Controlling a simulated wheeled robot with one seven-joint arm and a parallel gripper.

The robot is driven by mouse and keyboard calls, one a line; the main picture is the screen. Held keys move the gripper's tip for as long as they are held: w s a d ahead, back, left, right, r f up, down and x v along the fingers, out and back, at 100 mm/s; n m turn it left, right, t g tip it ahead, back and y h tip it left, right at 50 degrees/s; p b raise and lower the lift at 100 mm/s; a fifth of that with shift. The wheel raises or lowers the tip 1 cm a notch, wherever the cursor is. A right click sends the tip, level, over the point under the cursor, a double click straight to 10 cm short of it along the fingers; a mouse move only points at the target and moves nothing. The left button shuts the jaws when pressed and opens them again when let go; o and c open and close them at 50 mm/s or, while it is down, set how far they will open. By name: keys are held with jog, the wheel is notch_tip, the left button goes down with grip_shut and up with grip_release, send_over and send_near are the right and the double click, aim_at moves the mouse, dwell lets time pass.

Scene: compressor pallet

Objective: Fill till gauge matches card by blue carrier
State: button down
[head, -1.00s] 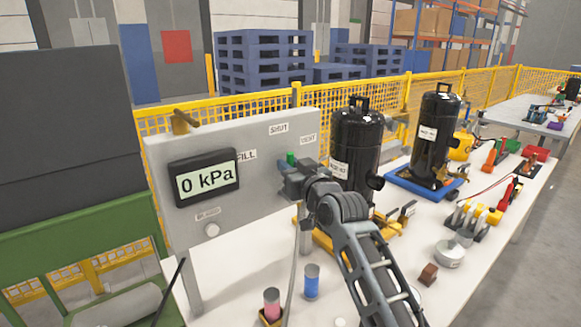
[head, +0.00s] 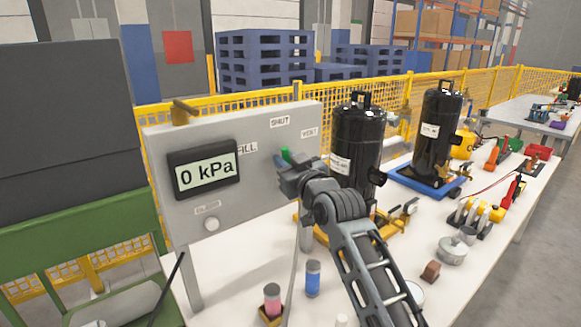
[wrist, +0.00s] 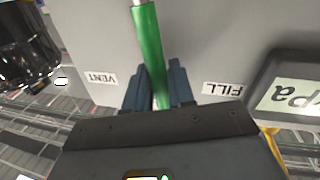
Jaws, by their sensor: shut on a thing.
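The grey gauge panel (head: 262,130) stands at the left end of the white bench. Its black-framed gauge (head: 205,175) reads 0 kPa. My gripper (head: 288,172) is shut on the green valve lever (head: 286,156) on the panel. The wrist view shows the lever (wrist: 152,50) between my two dark fingers (wrist: 160,88). The labels FILL (wrist: 223,88), VENT (wrist: 101,77) and SHUT (head: 280,122) surround the lever. The blue carrier (head: 452,186) holds a black compressor (head: 437,130) farther right. I cannot make out the card beside it.
Another black compressor (head: 354,145) stands on a yellow carrier (head: 312,222) right of the panel. A pink-and-white cylinder (head: 272,298) and a blue one (head: 312,280) stand in front. A metal pot (head: 452,250) and red and yellow tools lie to the right.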

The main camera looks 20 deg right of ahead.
jog(key=n+b, duration=0.1)
jog(key=a+f+n+b, duration=0.1)
jog(key=a+n+b, duration=0.1)
jog(key=b, duration=0.1)
jog(key=shift+s+a+f+n+t, duration=0.25)
jog(key=shift+s+n+t, duration=0.05)
jog(key=shift+s, duration=0.1)
jog(key=a+n+b, duration=0.1)
jog(key=f+n+b, duration=0.1)
jog(key=n+b, duration=0.1)
jog(key=s+a+n+y+b, duration=0.1)
jog(key=n+b, duration=0.1)
jog(key=shift+a+f+t, duration=0.3)
jog(key=shift+a+f, duration=0.05)
jog(key=shift+f, duration=0.05)
jog(key=shift+y, duration=0.3)
jog(key=c, duration=1.1)
grip_release()
jog(key=b+v, duration=0.1)
jog(key=v, duration=0.6)
jog(key=shift+s, duration=0.35)
